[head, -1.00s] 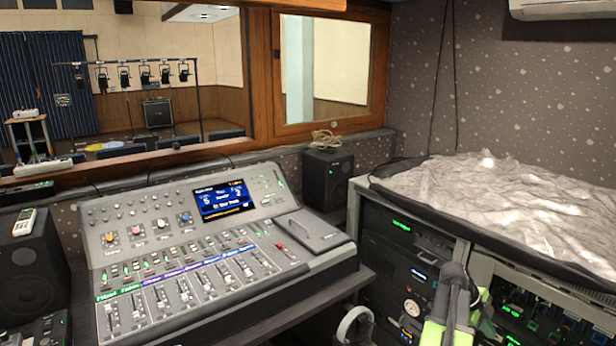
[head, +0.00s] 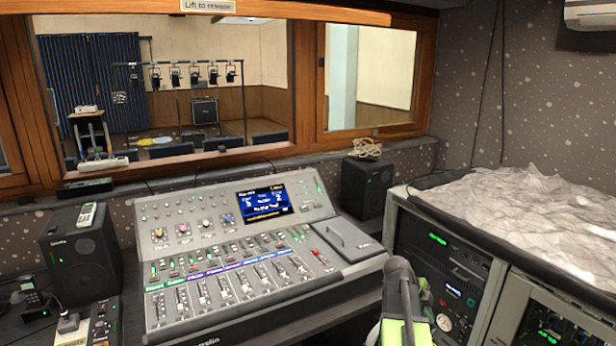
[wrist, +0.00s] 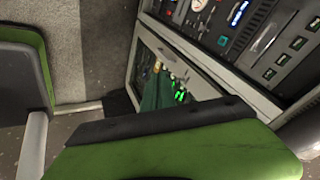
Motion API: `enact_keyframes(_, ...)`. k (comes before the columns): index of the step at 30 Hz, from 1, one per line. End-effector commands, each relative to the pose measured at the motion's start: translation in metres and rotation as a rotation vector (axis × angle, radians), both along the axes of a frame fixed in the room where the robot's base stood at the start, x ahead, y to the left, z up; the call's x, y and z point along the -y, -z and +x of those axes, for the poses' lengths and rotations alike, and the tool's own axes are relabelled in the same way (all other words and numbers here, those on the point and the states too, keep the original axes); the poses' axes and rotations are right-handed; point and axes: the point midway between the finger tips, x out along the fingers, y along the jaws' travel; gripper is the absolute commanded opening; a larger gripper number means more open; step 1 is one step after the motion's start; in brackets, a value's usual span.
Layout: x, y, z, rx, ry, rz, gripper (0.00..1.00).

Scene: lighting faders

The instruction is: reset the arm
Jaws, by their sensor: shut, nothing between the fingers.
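My arm's green and dark end, with my gripper (head: 405,300), shows at the bottom of the head view, right of centre. It is in front of the right end of the lighting console (head: 345,265). My gripper is shut and empty; its fingertips are hard to make out. In the wrist view, green and black parts of my own arm fill the bottom and the left edge. Beyond them are an equipment rack (wrist: 190,65) and the floor.
The console with its faders (head: 215,295) stands on the desk. Black speakers stand left (head: 82,255) and behind right (head: 366,188). The equipment rack (head: 440,260) with a crumpled grey sheet (head: 530,215) on top is close on the right. A window (head: 200,80) is behind.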

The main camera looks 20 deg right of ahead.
Motion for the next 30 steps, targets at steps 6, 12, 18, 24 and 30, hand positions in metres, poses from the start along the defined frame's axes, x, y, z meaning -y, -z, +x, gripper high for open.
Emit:
enact_keyframes(6, -0.173, -0.022, 0.091, -0.072, -0.424, 0.119, 0.00)
enact_keyframes(12, -0.339, -0.030, 0.116, -0.243, -0.987, 0.254, 0.00)
enact_keyframes(18, -0.465, -0.031, 0.087, -0.464, -1.704, 0.384, 0.00)
enact_keyframes(24, -0.489, -0.026, 0.064, -0.597, -2.255, 0.424, 0.00)
enact_keyframes(30, -0.488, -0.026, 0.061, -0.677, -2.484, 0.390, 0.00)
